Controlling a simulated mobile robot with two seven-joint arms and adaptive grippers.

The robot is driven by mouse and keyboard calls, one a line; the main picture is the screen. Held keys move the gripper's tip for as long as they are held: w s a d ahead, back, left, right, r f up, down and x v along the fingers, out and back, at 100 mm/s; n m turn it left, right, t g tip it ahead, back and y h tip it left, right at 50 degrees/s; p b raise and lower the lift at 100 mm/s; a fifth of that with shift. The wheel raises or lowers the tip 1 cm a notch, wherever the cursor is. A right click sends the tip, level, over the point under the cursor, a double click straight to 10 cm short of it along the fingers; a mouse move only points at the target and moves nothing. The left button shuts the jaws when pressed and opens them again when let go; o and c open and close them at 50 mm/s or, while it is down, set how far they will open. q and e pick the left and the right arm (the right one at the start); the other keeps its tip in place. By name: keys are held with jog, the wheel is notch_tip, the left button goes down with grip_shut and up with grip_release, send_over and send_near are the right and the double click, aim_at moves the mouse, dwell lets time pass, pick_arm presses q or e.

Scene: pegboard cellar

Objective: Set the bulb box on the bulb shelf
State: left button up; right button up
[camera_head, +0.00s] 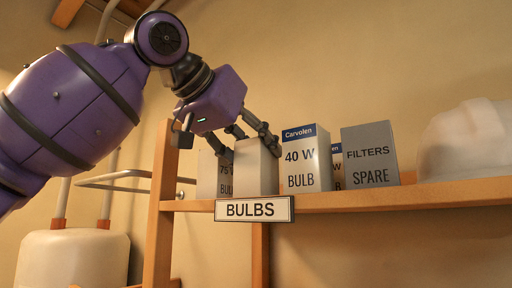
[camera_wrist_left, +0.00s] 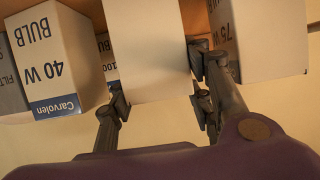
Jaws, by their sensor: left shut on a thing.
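My left gripper (camera_head: 250,138) is shut on a plain pale box, the bulb box (camera_head: 256,170), with one finger on each side of it. The held box is upright, and its visible faces are blank. It is at the bulb shelf (camera_head: 345,200), just above the "BULBS" label (camera_head: 254,209). I cannot tell whether its base touches the board. In the left wrist view the held box (camera_wrist_left: 145,50) fills the space between the fingers. My right gripper is not in view.
A "75 W BULB" box (camera_head: 224,186) stands close on the left and a "40 W BULB" box (camera_head: 305,160) close on the right. Another box (camera_head: 337,168) is partly hidden behind. A wooden post (camera_head: 162,195) is left.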

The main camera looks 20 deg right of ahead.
pick_arm(q)
jog(key=shift+d, duration=0.1)
jog(key=o, duration=1.3)
jog(key=shift+c, duration=0.2)
jog(key=v, duration=1.2)
jog(key=shift+r, duration=0.1)
